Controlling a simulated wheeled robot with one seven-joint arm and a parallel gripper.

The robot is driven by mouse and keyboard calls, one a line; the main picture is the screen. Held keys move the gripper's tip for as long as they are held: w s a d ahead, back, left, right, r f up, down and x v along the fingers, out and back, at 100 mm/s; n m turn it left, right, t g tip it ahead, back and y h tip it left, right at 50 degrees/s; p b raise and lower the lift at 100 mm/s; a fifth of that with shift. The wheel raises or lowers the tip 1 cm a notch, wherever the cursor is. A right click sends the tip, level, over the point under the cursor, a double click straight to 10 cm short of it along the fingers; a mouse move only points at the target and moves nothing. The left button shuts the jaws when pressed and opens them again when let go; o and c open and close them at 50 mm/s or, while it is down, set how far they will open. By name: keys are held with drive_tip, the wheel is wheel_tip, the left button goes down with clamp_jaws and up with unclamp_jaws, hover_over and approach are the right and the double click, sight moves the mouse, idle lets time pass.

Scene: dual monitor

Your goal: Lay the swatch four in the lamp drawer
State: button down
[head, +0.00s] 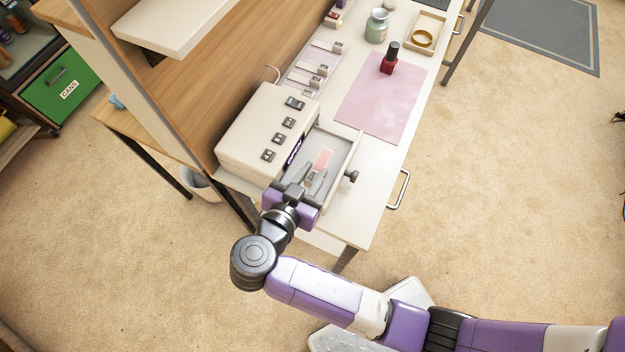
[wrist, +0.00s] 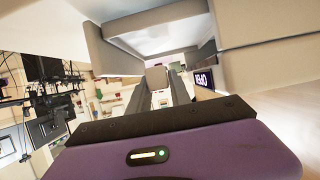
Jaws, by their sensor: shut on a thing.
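The lamp is a cream box (head: 262,130) with several dark buttons on top, on the white table. Its drawer (head: 352,158) is pulled out to the right and has a dark knob. My gripper (head: 316,180) is at the drawer's near side, over its opening, shut on a swatch (head: 323,159) with a pink tip. The pink part points away from my fingers, over the drawer floor. Whether it touches the floor I cannot tell. In the wrist view a beige block (wrist: 157,77) shows between my fingers (wrist: 160,95). The swatch's number is not readable.
Several other swatches lie on a rack (head: 314,68) behind the lamp. A pink mat (head: 380,105) holds a dark red bottle (head: 389,58). A green jar (head: 377,26) and a tray with a gold ring (head: 423,38) stand farther back. A wooden panel rises left of the lamp.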

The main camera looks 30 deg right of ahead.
drive_tip(key=shift+f, duration=2.35)
drive_tip(key=shift+f, duration=0.2)
drive_tip(key=c, duration=1.2)
unclamp_jaws()
drive_tip(key=shift+r, duration=0.1)
drive_tip(key=shift+r, duration=0.15)
drive_tip(key=b+v, duration=0.2)
drive_tip(key=v, duration=1)
